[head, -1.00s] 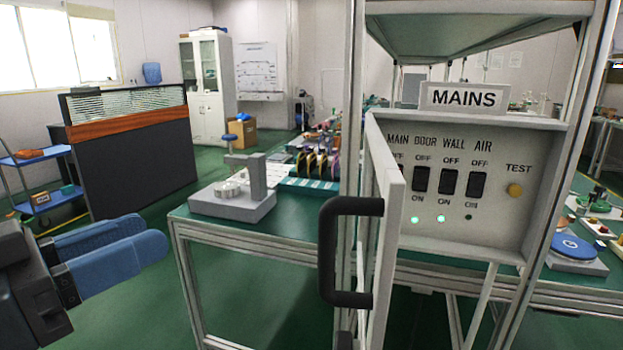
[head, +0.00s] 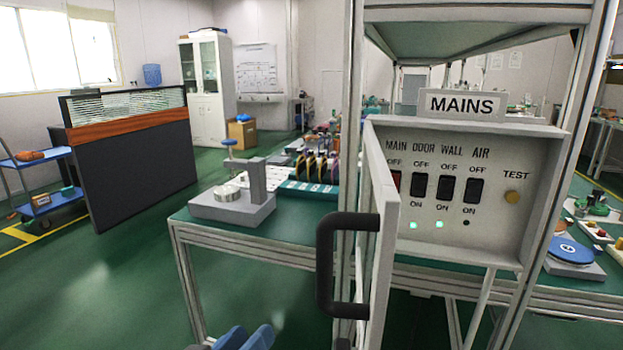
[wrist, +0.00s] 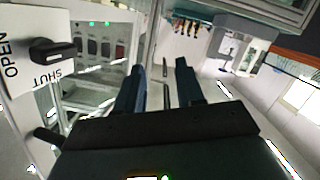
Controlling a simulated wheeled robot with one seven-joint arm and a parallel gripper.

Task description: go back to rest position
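My gripper (head: 245,338) shows only as blue fingertips at the bottom edge of the head view, left of and below the open panel door (head: 384,240). In the wrist view my gripper (wrist: 158,80) has its two blue fingers well apart with nothing between them. The MAINS switch panel (head: 485,205) is at the right with its door swung open toward me. The door has a black handle (head: 327,265). In the wrist view a black knob (wrist: 52,50) sits on the door's face between the words OPEN and SHUT.
A green-topped bench (head: 290,228) carries a grey stand (head: 232,208) and coloured spools. A dark partition (head: 137,170) and a blue trolley (head: 45,205) stand at the left. Green floor is clear in front of them. Aluminium posts (head: 349,120) frame the panel.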

